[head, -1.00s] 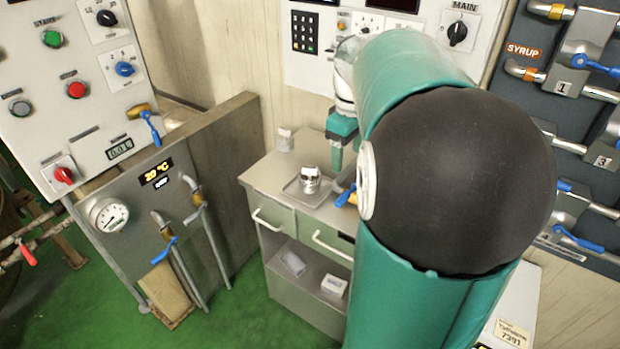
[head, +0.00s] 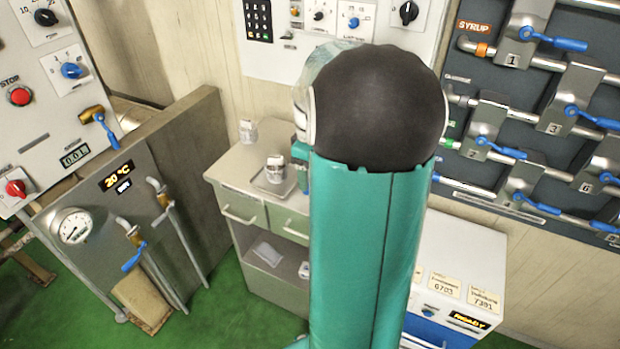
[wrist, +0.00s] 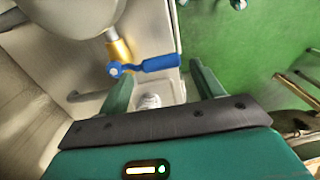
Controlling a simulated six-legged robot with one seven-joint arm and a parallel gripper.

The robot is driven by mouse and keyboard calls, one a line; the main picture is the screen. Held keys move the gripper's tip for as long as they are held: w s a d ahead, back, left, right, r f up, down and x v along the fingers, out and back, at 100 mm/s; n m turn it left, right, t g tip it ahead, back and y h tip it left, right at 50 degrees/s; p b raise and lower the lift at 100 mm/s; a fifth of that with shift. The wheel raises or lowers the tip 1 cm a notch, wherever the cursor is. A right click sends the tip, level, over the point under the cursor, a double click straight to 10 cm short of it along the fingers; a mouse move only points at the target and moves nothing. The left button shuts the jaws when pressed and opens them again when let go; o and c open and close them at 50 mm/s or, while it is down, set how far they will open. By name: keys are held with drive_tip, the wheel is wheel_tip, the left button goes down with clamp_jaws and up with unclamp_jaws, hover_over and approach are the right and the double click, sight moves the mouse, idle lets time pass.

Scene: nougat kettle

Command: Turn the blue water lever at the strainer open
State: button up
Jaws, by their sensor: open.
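In the wrist view, a blue lever (wrist: 150,65) sits on a brass valve (wrist: 118,48) below a pale rounded metal body (wrist: 80,14). The lever points right, roughly crosswise to the valve's brass body. My gripper (wrist: 160,72) is open, one finger on each side of the lever's handle in the picture. The lever lies near the fingertips; I cannot tell whether they touch it. No grip on it shows. In the head view, my arm hides this lever and my fingers.
A grey cabinet (head: 238,205) carries a small tray (head: 272,184) with a metal cup (head: 275,168). Other blue levers are on the left panel (head: 132,257) and the syrup board (head: 553,42). Green floor (head: 225,300) is open in front of the cabinet.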

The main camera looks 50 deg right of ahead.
drive_tip(key=shift+f, duration=1.45)
drive_tip(key=shift+w, duration=0.1)
drive_tip(key=c, duration=1.4)
